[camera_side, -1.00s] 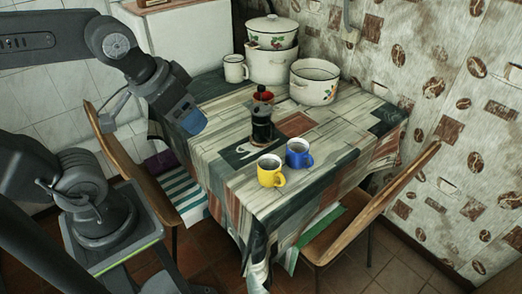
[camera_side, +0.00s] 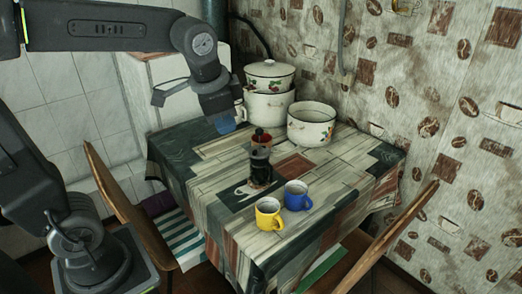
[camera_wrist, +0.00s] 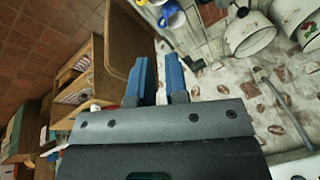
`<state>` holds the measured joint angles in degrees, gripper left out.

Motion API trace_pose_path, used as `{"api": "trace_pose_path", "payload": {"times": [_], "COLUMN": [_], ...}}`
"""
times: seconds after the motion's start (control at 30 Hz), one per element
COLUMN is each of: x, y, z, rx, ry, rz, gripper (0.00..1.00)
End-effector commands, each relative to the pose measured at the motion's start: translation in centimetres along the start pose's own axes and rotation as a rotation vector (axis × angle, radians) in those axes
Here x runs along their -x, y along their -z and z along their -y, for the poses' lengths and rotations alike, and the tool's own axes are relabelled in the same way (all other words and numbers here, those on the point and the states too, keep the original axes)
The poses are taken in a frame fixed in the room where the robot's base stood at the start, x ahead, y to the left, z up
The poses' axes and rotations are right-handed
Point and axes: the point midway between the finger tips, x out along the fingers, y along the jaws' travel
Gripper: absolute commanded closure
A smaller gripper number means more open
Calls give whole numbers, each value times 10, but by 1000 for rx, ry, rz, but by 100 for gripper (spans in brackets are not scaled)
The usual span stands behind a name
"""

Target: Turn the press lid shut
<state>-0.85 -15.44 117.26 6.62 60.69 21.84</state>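The press (camera_side: 260,172), dark-bodied with a red upper part and a dark knob on top, stands upright near the middle of the table (camera_side: 225,165). Whether its lid is turned shut is too small to tell. My gripper (camera_side: 226,121) hangs above the table's back left part, left of the press and apart from it. In the wrist view my blue fingers (camera_wrist: 160,62) have a narrow gap between them with nothing held. I cannot make out the press clearly in the wrist view.
A yellow mug (camera_side: 268,214) and a blue mug (camera_side: 297,196) stand in front of the press. A white mug (camera_side: 241,112), partly hidden by my gripper, an open enamel pot (camera_side: 311,127) and stacked lidded pots (camera_side: 268,105) stand behind. Chairs flank the table.

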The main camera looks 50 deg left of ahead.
Motion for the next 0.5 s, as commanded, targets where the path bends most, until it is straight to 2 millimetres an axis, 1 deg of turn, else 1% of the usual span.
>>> {"api": "trace_pose_path", "payload": {"times": [0.03, 0.13, 0.27, 0.37, 0.4, 0.47, 0.5], "x": [-9, -25, -55, -84, -97, -118, -131], "y": [17, 45, 78, 100, 107, 118, 123], "z": [11, 31, 56, 73, 79, 88, 93], "rx": [-62, -192, -357, -482, -531, -604, -649], "ry": [-1, 0, -10, -27, -36, -51, -62], "rz": [39, 104, 191, 258, 285, 324, 350], "gripper": [91, 100, 100, 100, 100, 100, 100]}}
